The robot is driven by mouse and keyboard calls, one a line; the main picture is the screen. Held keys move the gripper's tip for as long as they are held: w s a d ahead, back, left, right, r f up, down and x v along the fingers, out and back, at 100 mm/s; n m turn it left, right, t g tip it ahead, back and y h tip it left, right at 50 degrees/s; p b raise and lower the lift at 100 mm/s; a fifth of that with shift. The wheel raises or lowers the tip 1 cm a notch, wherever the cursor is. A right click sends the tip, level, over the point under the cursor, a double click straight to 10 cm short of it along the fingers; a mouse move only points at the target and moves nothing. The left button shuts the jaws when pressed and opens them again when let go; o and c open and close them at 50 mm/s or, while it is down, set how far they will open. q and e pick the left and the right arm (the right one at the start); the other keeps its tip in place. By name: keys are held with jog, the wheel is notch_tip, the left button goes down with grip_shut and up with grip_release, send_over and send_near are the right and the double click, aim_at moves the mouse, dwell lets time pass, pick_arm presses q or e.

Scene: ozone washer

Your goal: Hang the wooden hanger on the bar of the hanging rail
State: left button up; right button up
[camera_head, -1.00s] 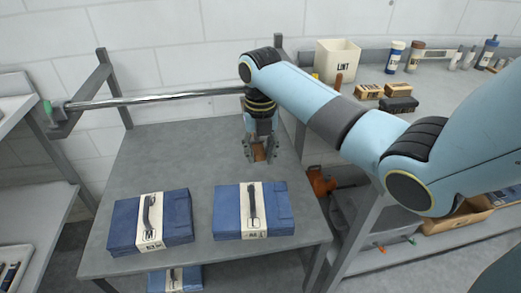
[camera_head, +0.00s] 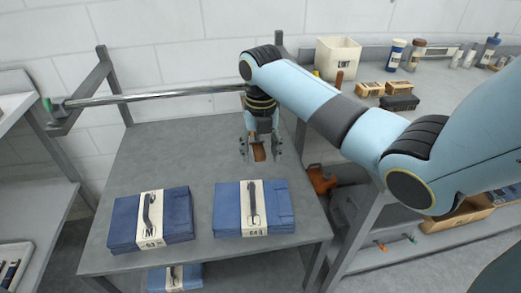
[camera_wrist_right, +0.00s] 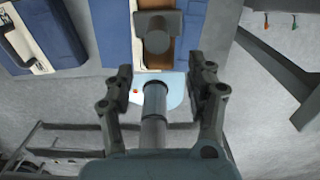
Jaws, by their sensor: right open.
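A brown wooden piece (camera_head: 259,152), which looks like the wooden hanger, shows between the fingers of my right gripper (camera_head: 260,155). Its full shape and any hook are hidden. In the right wrist view, brown wood (camera_wrist_right: 160,57) shows behind a dark block. There, the fingers of my right gripper (camera_wrist_right: 163,92) stand apart, with visible gaps beside the grey cylinder between them. The gripper is open and points down over the rear of the table. The metal bar (camera_head: 160,96) of the hanging rail runs leftward behind my right wrist. My left gripper is not in view.
Two blue folded bundles with white bands, marked M (camera_head: 125,220) and L (camera_head: 230,208), lie on the grey table (camera_head: 165,160). A side shelf at right holds a white bin (camera_head: 337,58), bottles and small boxes. The table's left rear is clear.

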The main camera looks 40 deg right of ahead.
notch_tip(320, 180, up, 12)
jog(key=shift+f, duration=0.15)
jog(key=s+a+f+m+t, duration=0.2)
jog(key=s+a+m, duration=0.2)
jog(key=s+m, duration=0.9)
jog(key=s+a+f+m+t, duration=0.2)
jog(key=s+a+m, duration=0.2)
jog(key=s+m, duration=0.9)
notch_tip(320, 180, down, 32)
jog(key=w+d+m+g+b, duration=0.2)
jog(key=m+b, duration=0.1)
jog(key=b, duration=0.4)
jog(key=s+d+f+g+b, duration=0.1)
jog(key=s+f+b, duration=0.4)
jog(key=s+f, duration=1.4)
notch_tip(320, 180, down, 4)
jog(key=shift+s+r+h, duration=0.15)
jog(key=shift+s+h, duration=0.05)
jog(key=shift+h, duration=0.2)
